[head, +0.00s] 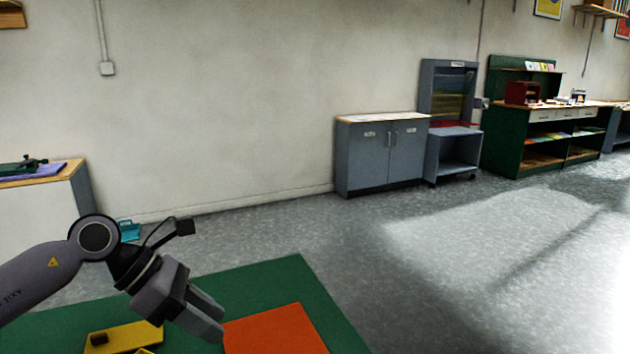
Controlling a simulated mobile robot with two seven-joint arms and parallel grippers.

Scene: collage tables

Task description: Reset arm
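My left arm comes in from the lower left, and my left gripper (214,318) hangs over a green table or mat (268,277). Its two grey fingers point down to the right. They look slightly apart, with nothing visible between them, though the gap is hard to judge from this angle. An orange-red sheet (275,331) lies on the green surface just right of the fingertips. A yellow piece with a dark knob (125,338) lies below the arm, partly cut off by the frame. My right gripper is not in view.
A grey cabinet (362,160) and a grey wheeled shelf unit (455,150) stand along the wall. A green workbench (513,142) is at the far right. A counter (40,200) is at the left.

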